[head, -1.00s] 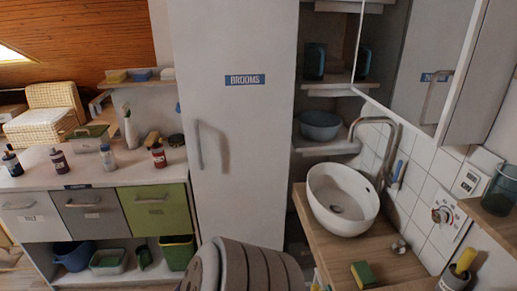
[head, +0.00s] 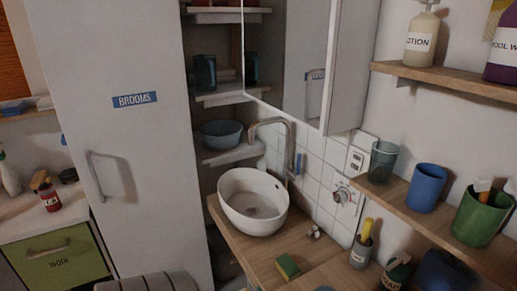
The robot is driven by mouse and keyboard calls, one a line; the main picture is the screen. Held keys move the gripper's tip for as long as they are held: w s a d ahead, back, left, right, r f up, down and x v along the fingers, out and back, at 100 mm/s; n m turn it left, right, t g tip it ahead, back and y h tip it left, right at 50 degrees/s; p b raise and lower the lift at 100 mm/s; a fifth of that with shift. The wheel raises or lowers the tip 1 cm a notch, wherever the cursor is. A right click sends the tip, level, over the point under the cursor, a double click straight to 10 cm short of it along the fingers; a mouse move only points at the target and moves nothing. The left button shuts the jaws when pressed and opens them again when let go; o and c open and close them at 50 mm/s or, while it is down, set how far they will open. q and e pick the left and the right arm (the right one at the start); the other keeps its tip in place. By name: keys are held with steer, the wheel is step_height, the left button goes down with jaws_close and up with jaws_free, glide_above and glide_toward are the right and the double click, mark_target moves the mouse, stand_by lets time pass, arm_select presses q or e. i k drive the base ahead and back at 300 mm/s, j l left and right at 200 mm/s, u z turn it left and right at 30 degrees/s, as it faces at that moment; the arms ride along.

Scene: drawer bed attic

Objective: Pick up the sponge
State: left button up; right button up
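A sponge (head: 288,266), yellow with a green side, lies on the wooden counter (head: 253,258) in front of the white oval basin (head: 253,203). Nothing covers it from this view. Neither of my grippers shows in the head view.
A tall white cabinet labelled BROOMS (head: 120,150) stands left of the sink. A curved tap (head: 288,145) rises behind the basin. A grey cup (head: 361,250) with a yellow item stands right of the sponge. A wooden shelf at right holds a blue cup (head: 426,187) and a green cup (head: 481,214).

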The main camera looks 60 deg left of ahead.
mark_target(287, 267)
steer(key=u, duration=1.55)
steer(key=j+z, duration=0.25)
steer(key=i+j+z, duration=0.2)
steer(key=k+j, duration=0.05)
steer(key=k, duration=0.05)
